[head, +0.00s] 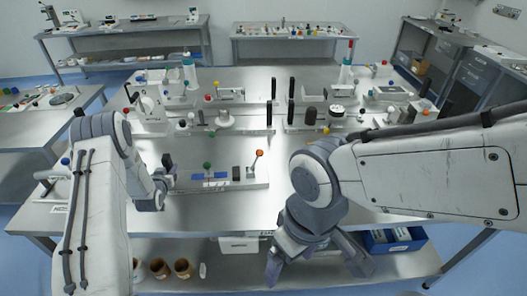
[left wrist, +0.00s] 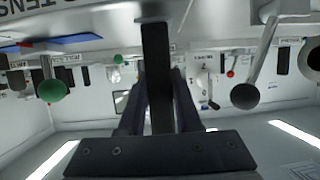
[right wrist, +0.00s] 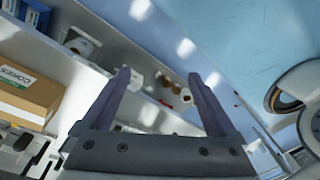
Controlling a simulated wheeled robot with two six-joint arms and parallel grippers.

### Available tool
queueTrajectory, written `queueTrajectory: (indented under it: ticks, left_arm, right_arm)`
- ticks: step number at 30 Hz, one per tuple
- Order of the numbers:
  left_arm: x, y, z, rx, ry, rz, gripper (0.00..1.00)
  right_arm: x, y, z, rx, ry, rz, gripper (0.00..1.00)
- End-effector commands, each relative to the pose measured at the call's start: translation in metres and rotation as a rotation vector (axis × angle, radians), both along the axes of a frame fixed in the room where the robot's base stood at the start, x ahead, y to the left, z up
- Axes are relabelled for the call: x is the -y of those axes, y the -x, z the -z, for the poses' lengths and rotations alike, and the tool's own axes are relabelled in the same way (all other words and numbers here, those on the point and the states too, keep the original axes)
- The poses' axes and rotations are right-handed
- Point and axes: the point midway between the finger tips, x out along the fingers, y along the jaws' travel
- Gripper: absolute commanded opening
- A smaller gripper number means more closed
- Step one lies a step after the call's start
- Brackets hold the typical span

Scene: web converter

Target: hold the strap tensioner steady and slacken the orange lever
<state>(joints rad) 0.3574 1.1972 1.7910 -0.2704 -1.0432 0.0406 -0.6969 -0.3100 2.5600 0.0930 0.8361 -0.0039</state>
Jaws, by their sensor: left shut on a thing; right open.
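A pale fixture (head: 258,183) lies near the table's front edge in the head view; I take it for the strap tensioner. It carries a green ball knob (head: 207,165), blue pads, a dark block (head: 236,173) and a lever with an orange ball (head: 259,153) at its right end, tilted slightly right. My left gripper (head: 165,180) is at the fixture's left end, shut on a dark upright bar (left wrist: 155,75). The green knob also shows in the left wrist view (left wrist: 52,90). My right gripper (head: 318,262) is open and empty, pointing down in front of the table edge, apart from the lever.
Other fixtures with posts and knobs fill the table behind. On the lower shelf stand brown cups (head: 182,268) and a blue bin (head: 395,240). The right wrist view shows a cardboard box (right wrist: 25,95). My right forearm covers the table's right part.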

Motion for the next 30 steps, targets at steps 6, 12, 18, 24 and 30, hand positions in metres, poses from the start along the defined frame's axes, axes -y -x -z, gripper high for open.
queueTrajectory:
  ticks: [6,12,18,24,30]
  left_arm:
    - [0.003,0.006,0.012,-0.030,0.008,0.002,0.00]
    - [0.003,0.006,0.012,-0.030,0.008,0.002,0.00]
    - [0.003,0.006,0.012,-0.030,0.009,0.002,0.00]
    - [0.003,0.006,0.012,-0.030,0.009,0.002,0.00]
    - [0.003,0.006,0.012,-0.030,0.009,0.002,0.00]
  right_arm:
    - [-0.014,-0.023,-0.004,-0.019,-0.025,0.021,0.04]
    - [-0.045,-0.100,-0.011,-0.057,-0.115,0.071,0.00]
    - [-0.055,-0.201,-0.003,-0.061,-0.241,0.121,0.00]
    - [-0.032,-0.306,0.020,-0.016,-0.373,0.170,0.00]
    - [0.018,-0.395,0.055,0.071,-0.491,0.211,0.00]
